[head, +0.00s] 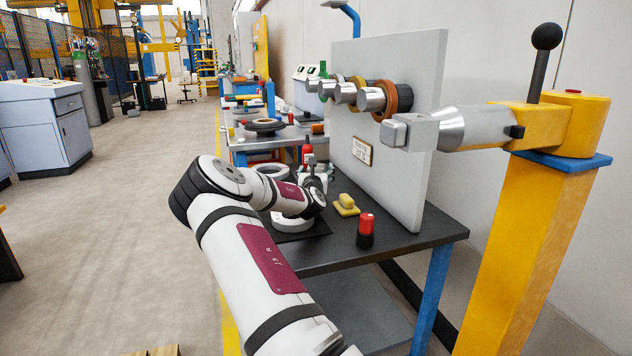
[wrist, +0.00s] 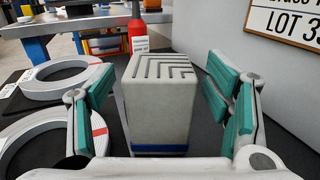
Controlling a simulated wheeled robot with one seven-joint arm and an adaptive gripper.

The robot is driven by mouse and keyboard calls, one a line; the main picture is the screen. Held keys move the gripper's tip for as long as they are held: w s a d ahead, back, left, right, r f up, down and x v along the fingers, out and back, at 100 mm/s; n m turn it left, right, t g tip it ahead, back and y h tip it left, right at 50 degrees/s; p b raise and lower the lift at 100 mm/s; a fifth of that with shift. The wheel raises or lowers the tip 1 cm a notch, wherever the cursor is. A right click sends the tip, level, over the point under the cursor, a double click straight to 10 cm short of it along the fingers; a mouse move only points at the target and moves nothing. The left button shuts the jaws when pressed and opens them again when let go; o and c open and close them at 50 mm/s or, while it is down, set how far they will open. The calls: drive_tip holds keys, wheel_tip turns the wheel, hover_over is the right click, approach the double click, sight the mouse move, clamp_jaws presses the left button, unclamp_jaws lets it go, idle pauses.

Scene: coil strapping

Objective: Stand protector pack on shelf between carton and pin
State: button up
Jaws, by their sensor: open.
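A grey block with grooved lines on top and a blue band at its base, likely the protector pack (wrist: 160,105), stands upright on the dark table top. My gripper (wrist: 155,88) is open in the wrist view, with one green-padded finger on each side of the block. Gaps show between the pads and the block. In the head view my gripper (head: 314,187) is low over the table, and the block cannot be made out there. I cannot pick out the carton, or tell which shelf and pin are meant; several metal pins (head: 370,99) stick out of the grey upright panel (head: 410,150).
Pale rings with red marks (wrist: 60,80) lie left of the block. A red bottle (wrist: 138,38) stands behind it. The panel with a LOT sign (wrist: 290,18) rises at right. A yellow block (head: 346,205) and red-topped cylinder (head: 366,230) sit on the table (head: 420,238).

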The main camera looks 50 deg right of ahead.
drive_tip(key=c, duration=1.4)
drive_tip(key=shift+c, duration=0.8)
drive_tip(key=shift+r, duration=0.2)
